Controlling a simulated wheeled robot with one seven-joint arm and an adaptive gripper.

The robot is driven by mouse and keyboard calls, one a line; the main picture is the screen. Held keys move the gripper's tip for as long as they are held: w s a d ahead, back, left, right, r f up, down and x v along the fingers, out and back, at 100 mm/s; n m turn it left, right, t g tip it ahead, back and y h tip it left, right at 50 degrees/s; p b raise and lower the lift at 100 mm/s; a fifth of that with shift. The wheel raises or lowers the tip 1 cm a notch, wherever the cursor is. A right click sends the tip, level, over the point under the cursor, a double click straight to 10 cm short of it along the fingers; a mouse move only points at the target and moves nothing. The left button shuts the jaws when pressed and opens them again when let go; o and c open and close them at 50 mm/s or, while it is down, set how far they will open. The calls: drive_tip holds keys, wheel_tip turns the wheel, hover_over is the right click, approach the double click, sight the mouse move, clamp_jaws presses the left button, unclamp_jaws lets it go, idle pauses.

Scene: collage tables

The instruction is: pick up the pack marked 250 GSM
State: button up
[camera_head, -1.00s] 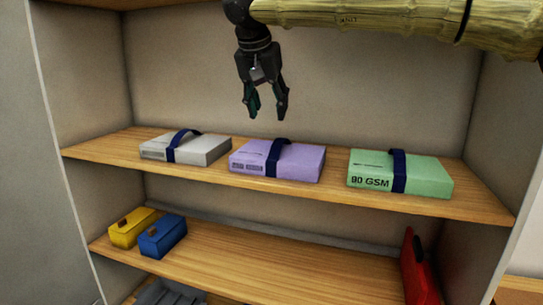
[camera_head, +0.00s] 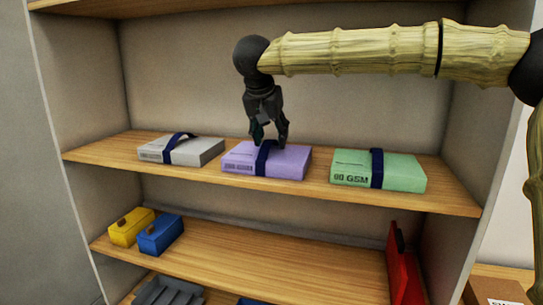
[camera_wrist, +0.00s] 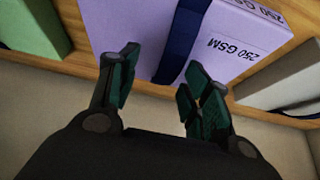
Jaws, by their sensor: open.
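The pack marked 250 GSM is the purple pack (camera_head: 290,162) with a dark blue strap, lying in the middle of the upper shelf. In the wrist view the purple pack (camera_wrist: 128,32) shows its 250 GSM print beside the strap. My gripper (camera_head: 270,142) is open and points down over the back part of this pack, near the strap. In the wrist view the fingers of my gripper (camera_wrist: 155,85) stand apart, with the strap between them in the picture. I cannot tell whether the fingertips touch the pack.
On the same shelf (camera_head: 110,152) a grey pack (camera_head: 195,150) lies to the left and a green pack (camera_head: 400,172) marked 90 GSM to the right, with gaps between. Yellow (camera_head: 128,228) and blue (camera_head: 160,236) boxes and a red item (camera_head: 403,270) are below.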

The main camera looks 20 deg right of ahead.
drive_tip(key=shift+w+a+f, duration=0.25)
drive_tip(key=shift+w+f, duration=0.4)
drive_tip(key=shift+w, duration=0.25)
drive_tip(key=shift+c, duration=0.2)
drive_tip(key=shift+d, duration=0.1)
drive_tip(key=c, duration=0.3)
drive_tip(key=shift+s+d+r, duration=0.1)
drive_tip(key=shift+s+r, duration=0.2)
drive_tip(key=shift+s, duration=0.2)
drive_tip(key=c, duration=0.7)
drive_tip(key=shift+w+f, duration=0.1)
drive_tip(key=shift+w, duration=0.15)
clamp_jaws()
drive_tip(key=shift+r, duration=0.25)
